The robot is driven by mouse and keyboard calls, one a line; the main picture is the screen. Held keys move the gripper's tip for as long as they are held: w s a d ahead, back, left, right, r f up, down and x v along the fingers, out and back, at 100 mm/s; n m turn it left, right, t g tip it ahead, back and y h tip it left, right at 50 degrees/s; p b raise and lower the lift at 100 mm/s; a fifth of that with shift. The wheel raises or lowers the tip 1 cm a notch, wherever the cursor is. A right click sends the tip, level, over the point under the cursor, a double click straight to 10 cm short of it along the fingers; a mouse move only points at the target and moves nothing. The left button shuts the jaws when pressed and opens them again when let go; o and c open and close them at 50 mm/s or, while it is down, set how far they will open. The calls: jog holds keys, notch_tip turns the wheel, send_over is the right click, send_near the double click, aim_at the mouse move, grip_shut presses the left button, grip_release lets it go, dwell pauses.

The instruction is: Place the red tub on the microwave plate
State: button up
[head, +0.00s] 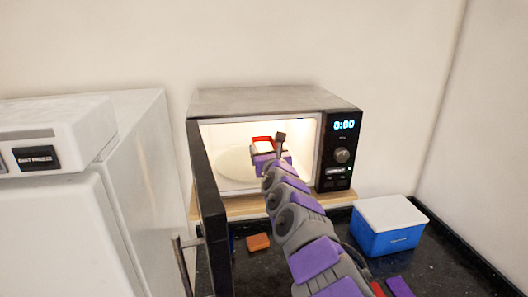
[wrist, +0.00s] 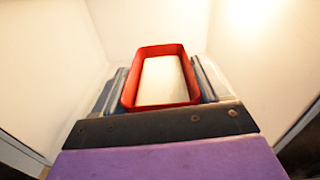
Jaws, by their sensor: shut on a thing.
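The red tub (wrist: 187,85) is a rectangular open container with a pale inside, held between the two fingers of my gripper (wrist: 160,85) in the wrist view. In the head view the tub (head: 263,139) is inside the lit microwave (head: 270,101), with my gripper (head: 266,150) reaching in through the open door. The pale round microwave plate (head: 235,165) lies on the microwave floor, partly hidden by my arm. The tub appears over the plate's right part; I cannot tell whether it touches it.
The microwave door (head: 208,190) stands open at the left, close to my arm. The microwave sits on a wooden board (head: 235,206). A blue box with a white lid (head: 390,225) and an orange-brown block (head: 258,242) are on the dark counter. A white appliance (head: 60,220) is at the left.

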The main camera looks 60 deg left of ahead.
aim_at(263, 150)
jog(key=shift+p+x, duration=0.35)
jog(key=shift+x, duration=0.55)
jog(key=shift+w+a+f+p, duration=0.1)
jog(key=shift+w+a+p, duration=0.05)
jog(key=shift+a+p, duration=0.15)
jog(key=shift+w+a+f+p, duration=0.15)
jog(key=shift+a, duration=0.25)
jog(key=shift+w+a+r+p, duration=0.15)
jog(key=shift+w+a+p, duration=0.25)
jog(key=shift+a, duration=0.2)
jog(key=shift+w+a, duration=0.25)
jog(key=shift+a, duration=0.1)
jog(key=shift+a+f+p, duration=0.1)
jog(key=shift+f+p, duration=0.15)
jog(key=shift+p, duration=0.1)
jog(key=shift+f+b, duration=0.45)
jog(key=shift+f, duration=1.3)
jog(key=shift+f, duration=0.1)
jog(key=o, duration=1.4)
